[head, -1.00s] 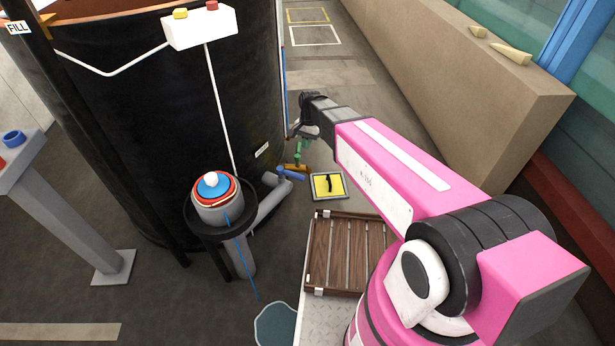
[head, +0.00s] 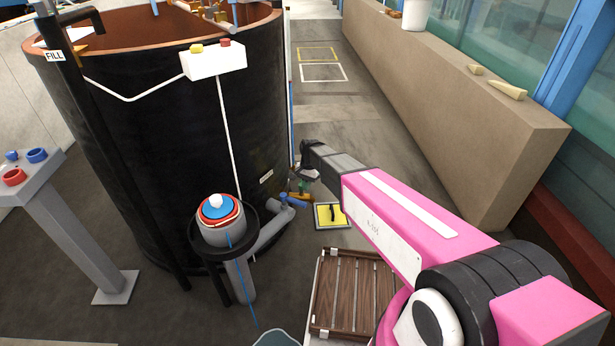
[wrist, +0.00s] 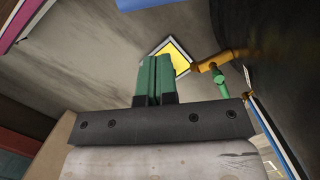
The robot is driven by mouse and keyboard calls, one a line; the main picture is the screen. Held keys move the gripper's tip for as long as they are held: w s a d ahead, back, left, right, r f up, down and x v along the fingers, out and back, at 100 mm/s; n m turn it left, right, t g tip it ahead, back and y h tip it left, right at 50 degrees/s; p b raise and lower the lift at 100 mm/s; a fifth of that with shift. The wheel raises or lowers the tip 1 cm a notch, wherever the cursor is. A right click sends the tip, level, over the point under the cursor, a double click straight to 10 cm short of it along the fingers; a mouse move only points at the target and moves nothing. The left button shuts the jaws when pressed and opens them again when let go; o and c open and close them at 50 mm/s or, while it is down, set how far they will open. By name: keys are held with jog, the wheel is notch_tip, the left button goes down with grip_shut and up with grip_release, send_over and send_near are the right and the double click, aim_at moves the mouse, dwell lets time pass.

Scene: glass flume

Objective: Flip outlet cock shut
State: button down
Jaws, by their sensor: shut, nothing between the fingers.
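The outlet cock (head: 304,195) is a small brass fitting low on the black tank's right side. It also shows in the wrist view (wrist: 212,63), right of my fingers, with a short green lever (wrist: 221,81) sticking out from the brass. My gripper (wrist: 155,60) has green fingers closed together with nothing between them. In the wrist view they lie to the left of the lever, with a visible gap in the picture. In the head view my gripper (head: 304,175) is beside the tank, close above the cock; small green parts there are hard to tell apart.
The black tank (head: 150,140) fills the left. A blue-handled part (head: 292,201) and grey pipe (head: 272,228) adjoin the cock. A yellow plate (head: 325,217) lies on the floor nearby. A beige wall (head: 440,110) runs along the right.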

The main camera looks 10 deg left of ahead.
aim_at(294, 201)
jog(key=shift+s+a+f, duration=0.3)
jog(key=shift+s+f, duration=0.3)
jog(key=shift+s, duration=0.25)
jog(key=shift+s+a+f, duration=0.3)
jog(key=shift+s+f, duration=0.25)
jog(key=shift+s, duration=0.3)
jog(key=shift+s+a+f, duration=0.15)
jog(key=shift+s+f, duration=0.05)
jog(key=shift+s, duration=0.65)
